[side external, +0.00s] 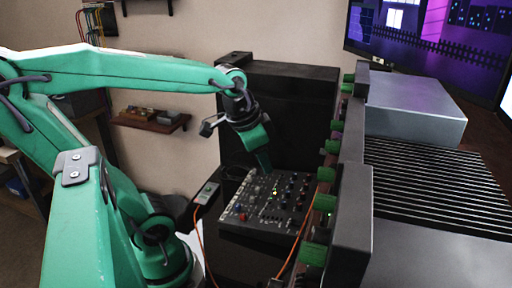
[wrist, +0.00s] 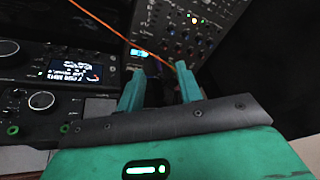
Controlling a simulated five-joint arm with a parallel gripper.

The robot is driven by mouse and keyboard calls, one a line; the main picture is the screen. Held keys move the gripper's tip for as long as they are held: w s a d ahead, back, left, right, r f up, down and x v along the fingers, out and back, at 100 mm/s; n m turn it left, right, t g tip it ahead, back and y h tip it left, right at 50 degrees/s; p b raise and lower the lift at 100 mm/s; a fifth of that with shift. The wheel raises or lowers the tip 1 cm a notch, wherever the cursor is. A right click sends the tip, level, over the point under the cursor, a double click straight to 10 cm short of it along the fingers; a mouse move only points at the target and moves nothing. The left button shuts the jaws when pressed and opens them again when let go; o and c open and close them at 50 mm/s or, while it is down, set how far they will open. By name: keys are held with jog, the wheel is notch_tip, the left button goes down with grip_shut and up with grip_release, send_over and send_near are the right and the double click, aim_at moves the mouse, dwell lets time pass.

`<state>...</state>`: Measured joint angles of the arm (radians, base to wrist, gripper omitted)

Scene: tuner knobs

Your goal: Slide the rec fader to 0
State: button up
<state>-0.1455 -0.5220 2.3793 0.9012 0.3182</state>
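A dark control panel (side external: 268,207) covered in small knobs lies in front of my arm in the side external view. Part of a knob panel (wrist: 185,25) also shows at the top of the wrist view. I cannot pick out the rec fader or read its label in either view. My gripper (side external: 265,167) points down over the back part of the panel; I cannot tell whether it touches. In the wrist view my gripper's (wrist: 159,84) two green fingers stand apart, with nothing clearly held between them.
A unit with a lit screen (wrist: 76,70) and knobs fills the left of the wrist view. An orange cable (side external: 303,233) runs near the panel. A small box (side external: 207,192) stands at its left. A rack with green parts (side external: 325,203) rises on the right.

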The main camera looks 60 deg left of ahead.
jog(key=w+a+f+m+g, duration=0.1)
jog(key=w+a+f+m, duration=0.15)
jog(key=a, duration=0.35)
jog(key=w+a+f+m+g, duration=0.1)
jog(key=w+a+f+g, duration=0.15)
jog(key=a, duration=0.25)
jog(key=m, duration=0.4)
send_over(249, 178)
jog(key=shift+n+g+h, duration=0.25)
jog(key=shift+g+h, duration=0.05)
jog(key=shift+g, duration=0.15)
notch_tip(249, 178, down, 8)
jog(key=shift+a+r, duration=0.1)
jog(key=shift+r, duration=0.15)
jog(key=shift+f, duration=3.9)
jog(key=shift+c, duration=0.2)
grip_shut()
